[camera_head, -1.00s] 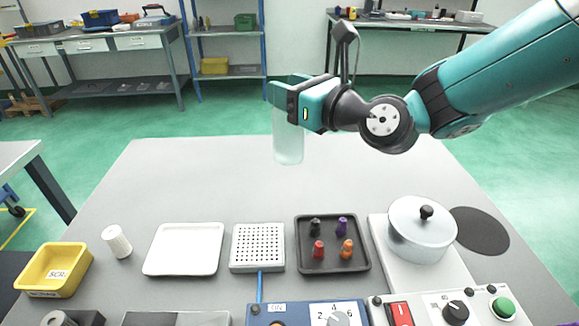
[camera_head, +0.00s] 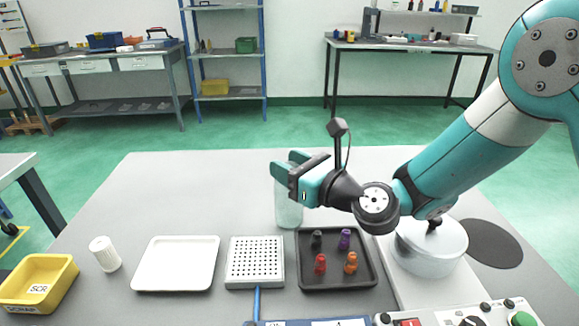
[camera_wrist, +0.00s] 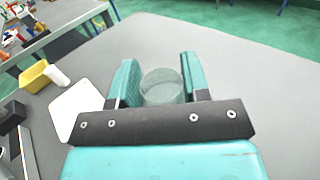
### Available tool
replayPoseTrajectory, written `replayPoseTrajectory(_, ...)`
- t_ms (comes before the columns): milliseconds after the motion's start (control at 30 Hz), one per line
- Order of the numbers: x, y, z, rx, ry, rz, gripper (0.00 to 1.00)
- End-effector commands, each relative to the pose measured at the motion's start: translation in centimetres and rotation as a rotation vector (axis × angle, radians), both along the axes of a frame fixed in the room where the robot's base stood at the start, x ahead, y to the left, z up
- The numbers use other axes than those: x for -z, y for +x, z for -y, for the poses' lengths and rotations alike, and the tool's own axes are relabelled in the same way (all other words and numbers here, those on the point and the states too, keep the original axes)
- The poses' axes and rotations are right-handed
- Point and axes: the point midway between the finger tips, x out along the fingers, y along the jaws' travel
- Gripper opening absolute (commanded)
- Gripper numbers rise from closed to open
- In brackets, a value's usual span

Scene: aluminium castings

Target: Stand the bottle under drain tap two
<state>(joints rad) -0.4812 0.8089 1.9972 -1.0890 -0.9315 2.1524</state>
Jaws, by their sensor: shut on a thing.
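The bottle (camera_head: 289,212) is a pale, translucent, upright cylinder in the head view, just behind the dark tray. My gripper (camera_head: 284,172) is shut on its upper part. I cannot tell whether its base touches the table. In the wrist view the round top of the bottle (camera_wrist: 162,86) shows between the two teal fingers of my gripper (camera_wrist: 160,82). No drain tap can be made out in these frames.
A dark tray (camera_head: 371,279) holds small coloured pegs. Nearby are a perforated grey block (camera_head: 255,262), a white tray (camera_head: 176,264), a white ribbed cylinder (camera_head: 105,254), a yellow scrap bin (camera_head: 38,283) and a lidded pot (camera_head: 430,250). The table's far left is clear.

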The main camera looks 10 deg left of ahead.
Motion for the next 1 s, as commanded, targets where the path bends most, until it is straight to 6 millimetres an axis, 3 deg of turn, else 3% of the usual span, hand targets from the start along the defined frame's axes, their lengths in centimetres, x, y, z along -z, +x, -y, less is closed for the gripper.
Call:
replayPoseTrajectory(167,0.4,0.0,0.0,0.000,0.001,-0.001,0.00)
replayPoseTrajectory(200,0.3,0.0,0.0,0.000,0.001,-0.001,0.50)
replayPoseTrajectory(300,0.3,0.0,0.0,0.000,0.001,-0.001,0.68)
replayPoseTrajectory(667,0.1,-0.2,0.4,0.001,0.000,-0.002,0.68)
replayPoseTrajectory(1000,0.6,-3.6,6.5,0.004,-0.001,-0.005,0.68)
